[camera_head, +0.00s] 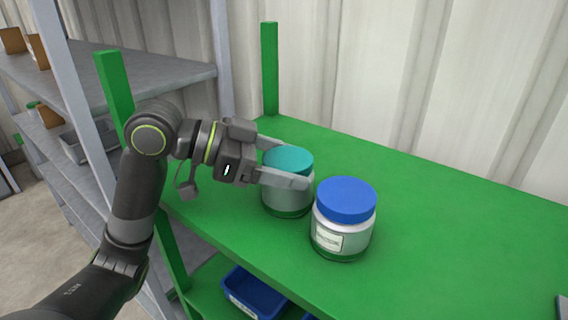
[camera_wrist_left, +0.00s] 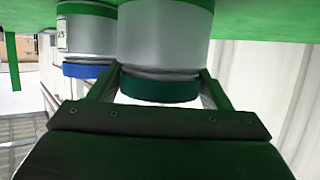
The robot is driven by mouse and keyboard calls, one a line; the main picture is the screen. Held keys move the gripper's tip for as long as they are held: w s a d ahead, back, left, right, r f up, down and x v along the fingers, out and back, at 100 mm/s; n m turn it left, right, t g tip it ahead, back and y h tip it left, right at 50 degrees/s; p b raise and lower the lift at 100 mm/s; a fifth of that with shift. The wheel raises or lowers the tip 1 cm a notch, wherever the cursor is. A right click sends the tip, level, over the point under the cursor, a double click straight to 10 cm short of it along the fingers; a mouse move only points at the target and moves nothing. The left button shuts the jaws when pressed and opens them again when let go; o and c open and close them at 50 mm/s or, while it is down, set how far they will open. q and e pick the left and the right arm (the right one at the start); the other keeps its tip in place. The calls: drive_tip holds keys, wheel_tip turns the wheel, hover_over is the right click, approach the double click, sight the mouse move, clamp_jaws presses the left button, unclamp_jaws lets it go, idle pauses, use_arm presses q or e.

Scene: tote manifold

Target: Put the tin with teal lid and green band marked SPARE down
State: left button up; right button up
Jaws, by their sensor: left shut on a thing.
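The tin with teal lid and green band (camera_head: 288,161) is at the green shelf top, upright, its base at or very near the surface; I cannot tell whether it touches. My left gripper (camera_head: 284,163) is shut on it from the left, one finger on either side near the lid. The tin also shows in the left wrist view (camera_wrist_left: 163,40), upside down in the picture, between the fingers (camera_wrist_left: 160,92). Its SPARE marking is not visible. My right gripper is not in view.
A similar tin with a blue lid (camera_head: 343,220) stands close to the right and front of the held tin. A blue bin (camera_head: 254,291) is below.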

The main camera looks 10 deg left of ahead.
sight(267, 159)
use_arm(q)
drive_tip(key=o, duration=0.5)
drive_tip(key=shift+f, duration=0.15)
drive_tip(key=o, duration=0.5)
drive_tip(key=shift+r, duration=0.25)
drive_tip(key=shift+v, duration=0.8)
drive_tip(key=b+v, duration=0.1)
drive_tip(key=v, duration=0.1)
drive_tip(key=shift+s+a, duration=0.1)
drive_tip(key=shift+a, duration=0.25)
drive_tip(key=b+v, duration=0.2)
drive_tip(key=v, duration=0.5)
drive_tip(key=shift+s+a+r+b, duration=0.15)
drive_tip(key=shift+a+r+b, duration=0.1)
drive_tip(key=shift+b, duration=0.05)
